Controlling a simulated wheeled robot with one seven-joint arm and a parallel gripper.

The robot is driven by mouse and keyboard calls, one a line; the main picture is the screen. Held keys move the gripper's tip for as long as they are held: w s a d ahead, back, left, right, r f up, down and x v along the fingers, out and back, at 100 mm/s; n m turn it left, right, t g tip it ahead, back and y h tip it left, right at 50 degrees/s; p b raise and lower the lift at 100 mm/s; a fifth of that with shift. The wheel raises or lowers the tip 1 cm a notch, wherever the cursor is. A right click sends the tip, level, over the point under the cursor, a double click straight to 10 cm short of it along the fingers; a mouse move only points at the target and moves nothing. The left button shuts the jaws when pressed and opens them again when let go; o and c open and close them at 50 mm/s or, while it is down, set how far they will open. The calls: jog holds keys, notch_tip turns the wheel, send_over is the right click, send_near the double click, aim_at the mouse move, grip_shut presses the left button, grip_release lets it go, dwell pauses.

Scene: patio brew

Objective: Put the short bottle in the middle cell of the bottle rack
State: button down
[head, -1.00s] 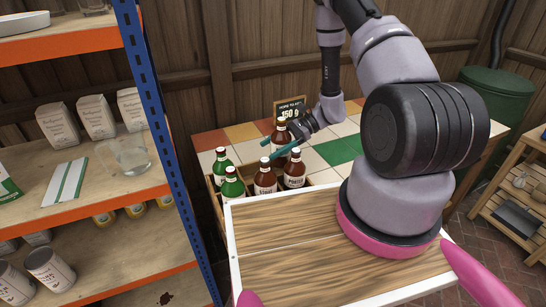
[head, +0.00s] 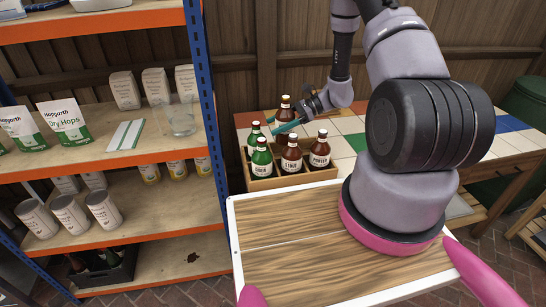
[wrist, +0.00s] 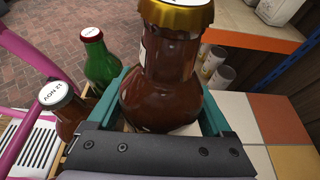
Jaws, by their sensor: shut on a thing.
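My gripper (head: 285,126) is shut on a brown bottle with a gold cap (head: 286,108). In the wrist view the bottle (wrist: 165,90) stands between the teal fingers, looking roughly upright. The bottle rack (head: 312,178) is a wooden crate at the table's left end. It has a green bottle (head: 261,160), a brown stout bottle (head: 291,157) and a brown porter bottle (head: 320,152) along the front.
A blue and orange shelf unit (head: 204,100) with bags, cans and a glass jar stands left of the rack. The tiled table (head: 345,142) shows bare tiles right of the rack. A wooden tray top with a white rim (head: 280,222) is in front.

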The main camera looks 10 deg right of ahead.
notch_tip(320, 180, down, 4)
jog(key=shift+a+r, duration=0.15)
jog(key=shift+f, duration=2.15)
jog(key=shift+f, duration=0.15)
grip_release()
